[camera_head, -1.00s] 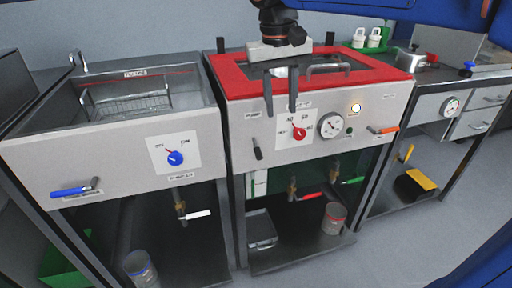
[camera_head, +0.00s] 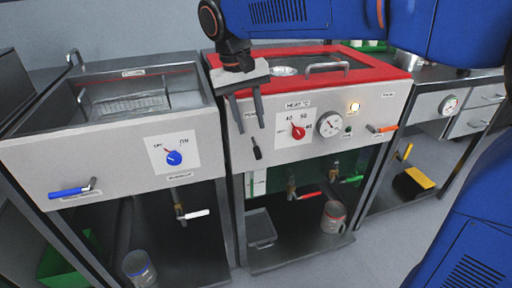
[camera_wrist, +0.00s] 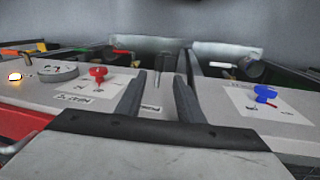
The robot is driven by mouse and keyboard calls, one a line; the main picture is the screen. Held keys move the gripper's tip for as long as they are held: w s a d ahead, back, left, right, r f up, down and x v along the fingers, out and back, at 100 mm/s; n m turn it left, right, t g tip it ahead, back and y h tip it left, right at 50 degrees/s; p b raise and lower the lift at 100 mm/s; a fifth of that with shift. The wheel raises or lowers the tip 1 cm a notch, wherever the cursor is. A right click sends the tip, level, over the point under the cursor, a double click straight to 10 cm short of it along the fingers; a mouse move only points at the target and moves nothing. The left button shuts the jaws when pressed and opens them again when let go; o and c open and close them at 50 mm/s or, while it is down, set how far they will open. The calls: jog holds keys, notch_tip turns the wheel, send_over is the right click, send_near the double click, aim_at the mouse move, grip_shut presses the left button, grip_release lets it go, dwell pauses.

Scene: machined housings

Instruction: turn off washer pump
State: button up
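The red-topped washer (camera_head: 290,90) stands in the middle of the head view. A small black lever switch (camera_head: 256,148) hangs downward on the left of its front panel, below a small label too blurred to read surely. My gripper (camera_head: 249,126) is open and empty, fingers pointing down, just above and in front of that lever. In the wrist view the lever (camera_wrist: 164,66) shows between the two fingers of my gripper (camera_wrist: 159,85), beyond their tips. No contact with it is visible.
The panel also has a red heat knob (camera_head: 298,132), a round gauge (camera_head: 329,124), a lit lamp (camera_head: 354,107) and an orange-handled valve (camera_head: 384,129). The left sink unit has a blue knob (camera_head: 174,158) and a blue lever (camera_head: 68,192). The floor in front is clear.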

aim_at(257, 150)
jog(key=f, duration=0.3)
jog(key=d+f, duration=0.1)
jog(key=f, duration=0.5)
jog(key=shift+w+d+f, duration=0.1)
jog(key=shift+w+d, duration=0.05)
jog(key=shift+d, duration=0.2)
jog(key=shift+c, duration=0.7)
grip_shut()
